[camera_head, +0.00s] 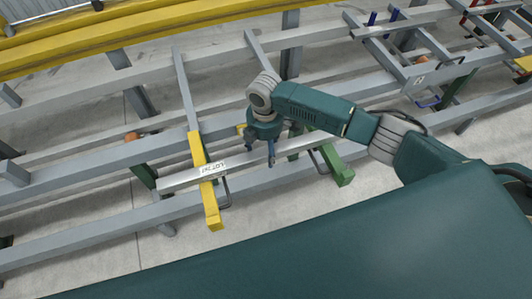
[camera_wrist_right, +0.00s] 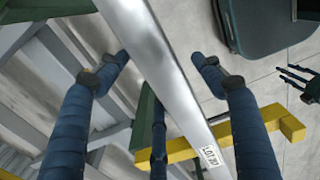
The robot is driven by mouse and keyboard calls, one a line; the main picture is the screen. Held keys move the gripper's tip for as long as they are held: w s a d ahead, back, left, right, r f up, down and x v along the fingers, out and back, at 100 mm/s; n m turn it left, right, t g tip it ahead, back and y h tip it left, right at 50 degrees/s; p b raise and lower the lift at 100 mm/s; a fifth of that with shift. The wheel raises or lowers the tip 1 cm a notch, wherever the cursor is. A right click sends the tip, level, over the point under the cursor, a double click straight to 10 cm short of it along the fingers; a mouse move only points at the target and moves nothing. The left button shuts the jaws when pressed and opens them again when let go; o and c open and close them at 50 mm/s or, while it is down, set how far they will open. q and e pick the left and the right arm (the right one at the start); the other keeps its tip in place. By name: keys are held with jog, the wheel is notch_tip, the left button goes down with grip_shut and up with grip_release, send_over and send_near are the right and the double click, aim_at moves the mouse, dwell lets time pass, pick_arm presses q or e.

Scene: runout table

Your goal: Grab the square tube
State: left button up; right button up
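The square tube (camera_head: 178,181) is a long light grey bar with a white lettered label. It lies across the rack's supports in the head view. My right gripper (camera_head: 271,158) is over the tube, to the right of the label, with its fingers pointing down. In the right wrist view the tube (camera_wrist_right: 155,55) runs between the two blue fingers of the right gripper (camera_wrist_right: 162,60). The fingers are apart, one on each side, with visible gaps to the tube. Dark fingers at the right edge of the wrist view may be my left gripper (camera_wrist_right: 300,82); its opening is unclear.
A yellow arm (camera_head: 205,180) of the rack crosses at the label. A green support (camera_head: 338,165) stands right of the gripper. Grey rack beams (camera_head: 100,245) run in front and behind. A large yellow beam (camera_head: 130,30) spans the back.

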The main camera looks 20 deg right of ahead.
grip_shut()
jog(key=shift+w+r, duration=0.1)
